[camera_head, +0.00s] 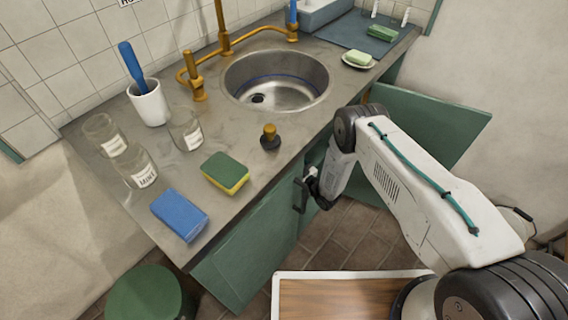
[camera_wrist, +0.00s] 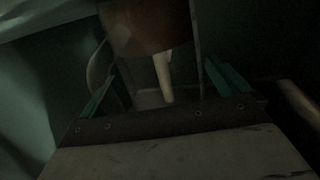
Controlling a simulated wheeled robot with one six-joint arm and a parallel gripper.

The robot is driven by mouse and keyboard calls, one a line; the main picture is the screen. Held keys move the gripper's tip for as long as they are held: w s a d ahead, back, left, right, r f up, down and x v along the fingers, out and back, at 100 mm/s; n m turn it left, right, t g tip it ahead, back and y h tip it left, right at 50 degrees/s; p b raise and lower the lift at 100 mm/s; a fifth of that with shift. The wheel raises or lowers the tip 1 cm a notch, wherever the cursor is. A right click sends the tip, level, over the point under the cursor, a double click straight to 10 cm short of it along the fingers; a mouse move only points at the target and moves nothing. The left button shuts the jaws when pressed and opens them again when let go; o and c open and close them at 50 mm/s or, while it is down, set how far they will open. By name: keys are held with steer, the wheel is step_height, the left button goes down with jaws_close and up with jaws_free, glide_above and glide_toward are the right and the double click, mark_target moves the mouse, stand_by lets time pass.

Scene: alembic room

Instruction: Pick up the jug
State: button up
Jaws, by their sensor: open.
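My gripper (camera_head: 312,188) is at the front of the green cabinet under the counter, beside its opening; its fingertips are not clear in the head view. In the dark wrist view, my gripper (camera_wrist: 158,68) has its two teal-edged fingers apart. A rounded brown object, possibly the jug (camera_wrist: 148,25), shows at the top beyond and between the fingers. A curved, handle-like band shows at its left, partly behind the left finger. A pale upright shape (camera_wrist: 163,75) stands below it. I see no contact. The head view does not show a clear jug.
The green cabinet door (camera_head: 435,125) stands open behind my arm. The counter holds a sink (camera_head: 275,80), glass jars (camera_head: 137,168), a sponge (camera_head: 226,172), a blue block (camera_head: 180,213) and a white cup (camera_head: 149,103). A green stool (camera_head: 150,295) stands on the floor.

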steer(key=shift+w+a, duration=0.15)
steer(key=c, duration=1.1)
